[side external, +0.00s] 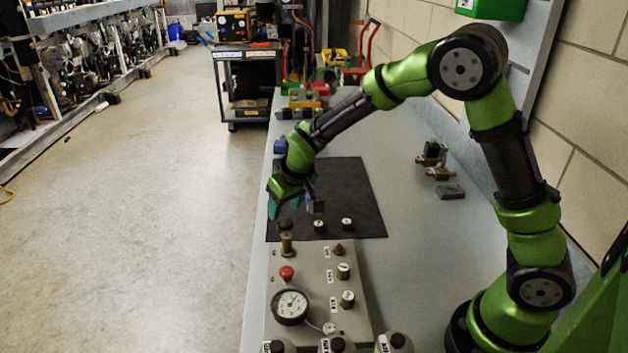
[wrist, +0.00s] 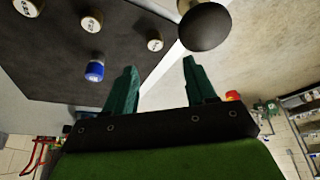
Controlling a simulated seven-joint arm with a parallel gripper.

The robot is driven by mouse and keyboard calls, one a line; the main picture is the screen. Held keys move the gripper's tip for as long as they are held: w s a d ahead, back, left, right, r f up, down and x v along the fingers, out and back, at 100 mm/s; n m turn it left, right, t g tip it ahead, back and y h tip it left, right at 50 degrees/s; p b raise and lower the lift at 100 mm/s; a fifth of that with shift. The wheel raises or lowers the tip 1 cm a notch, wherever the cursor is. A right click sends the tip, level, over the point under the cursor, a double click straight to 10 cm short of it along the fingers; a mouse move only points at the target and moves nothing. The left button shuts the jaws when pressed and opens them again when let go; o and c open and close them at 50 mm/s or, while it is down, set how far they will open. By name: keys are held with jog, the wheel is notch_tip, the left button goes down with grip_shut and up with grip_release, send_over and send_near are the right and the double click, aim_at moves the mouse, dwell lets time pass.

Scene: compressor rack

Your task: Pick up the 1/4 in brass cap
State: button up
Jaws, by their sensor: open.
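Several small round caps with pale, marked tops stand on the black mat. In the wrist view one cap (wrist: 155,41) is closest to my gripper, with another cap (wrist: 92,20) and a third cap (wrist: 28,6) farther left. The markings are too small to tell which is the 1/4 in one. Two pale-topped caps, one (side external: 319,225) and another (side external: 347,223), show near the mat's front edge in the side view. My gripper (wrist: 160,75) has its teal fingers spread and nothing between them. In the side view it hangs above the mat's left edge.
A blue cap (wrist: 95,70) stands on the mat (side external: 350,190). A dark round knob (wrist: 205,27) is close beyond the right finger. A grey panel (side external: 310,290) with a gauge (side external: 290,306) and red button (side external: 287,272) lies in front. Brass fittings (side external: 433,155) sit at right.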

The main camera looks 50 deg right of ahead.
jog(key=x, duration=0.2)
jog(key=shift+w+f, duration=0.15)
jog(key=shift+f, duration=0.15)
jog(key=x, duration=0.5)
jog(key=shift+d+f, duration=0.1)
jog(key=shift+d, duration=0.15)
